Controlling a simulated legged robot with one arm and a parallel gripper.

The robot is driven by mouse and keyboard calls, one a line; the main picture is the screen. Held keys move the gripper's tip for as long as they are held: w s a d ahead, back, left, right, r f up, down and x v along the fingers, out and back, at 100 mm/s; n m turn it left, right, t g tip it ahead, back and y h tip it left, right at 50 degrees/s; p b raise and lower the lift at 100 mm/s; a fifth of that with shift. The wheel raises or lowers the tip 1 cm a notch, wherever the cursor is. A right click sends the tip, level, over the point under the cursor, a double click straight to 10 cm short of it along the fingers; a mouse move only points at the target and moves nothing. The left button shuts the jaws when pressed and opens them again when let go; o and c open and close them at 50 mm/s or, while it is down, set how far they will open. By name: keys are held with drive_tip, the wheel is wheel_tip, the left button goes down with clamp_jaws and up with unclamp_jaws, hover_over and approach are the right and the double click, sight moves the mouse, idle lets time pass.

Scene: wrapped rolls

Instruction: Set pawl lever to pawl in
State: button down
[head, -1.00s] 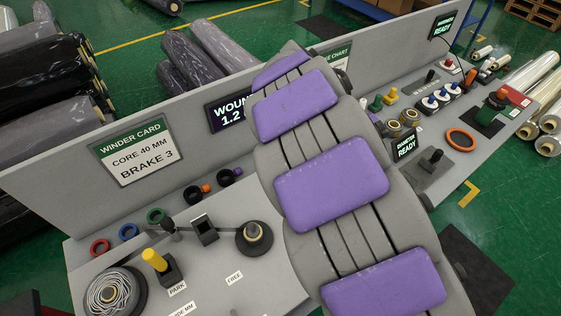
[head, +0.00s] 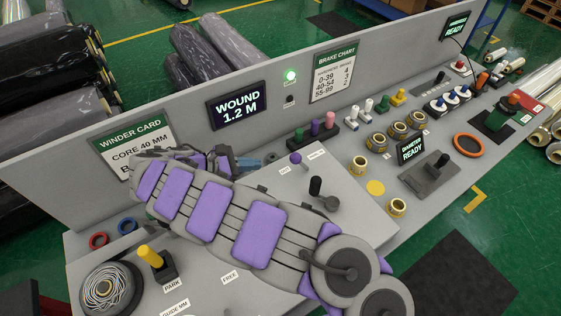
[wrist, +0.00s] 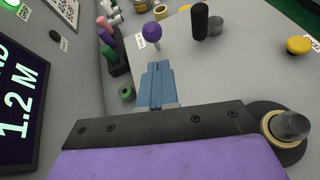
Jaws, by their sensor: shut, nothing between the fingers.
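A small lever with a purple ball knob (head: 296,158) stands on the grey winder panel, right of my gripper in the head view. I take it for the pawl lever. A small label beside it seems to read OUT; another to its right is too small to read surely. The knob shows upright ahead of my fingers in the wrist view (wrist: 152,32). My gripper (wrist: 157,66) has its blue fingers together and empty, a little short of the knob and apart from it. In the head view my arm partly hides the gripper (head: 240,162).
A black-handled lever (head: 316,186) stands right of the purple knob. Behind is a rack of coloured pegs (head: 315,130). The back wall with the WOUND screen (head: 236,105) is close to the gripper. A yellow-topped lever (head: 151,257) marked PARK stands front left.

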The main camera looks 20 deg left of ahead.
drive_tip(key=shift+n+t+y, duration=0.3)
drive_tip(key=shift+n+y, duration=0.1)
drive_tip(key=shift+n, duration=0.3)
drive_tip(key=s+a+f, duration=0.2)
drive_tip(key=a, duration=0.1)
drive_tip(key=shift+s+a+f, duration=0.1)
drive_tip(key=shift+s, duration=0.05)
drive_tip(key=b, duration=0.2)
approach(301, 163)
drive_tip(key=shift+s+a+f, duration=0.25)
drive_tip(key=shift+a+f, duration=0.25)
drive_tip(key=shift+f, duration=0.1)
drive_tip(key=shift+s+a+f, duration=0.25)
drive_tip(key=shift+a+f, duration=0.25)
drive_tip(key=shift+f, duration=0.05)
drive_tip(key=w+d, duration=0.1)
drive_tip(key=w+d+r, duration=0.1)
drive_tip(key=d, duration=0.1)
drive_tip(key=shift+w+r+b, duration=0.2)
drive_tip(key=shift+w+b, duration=0.15)
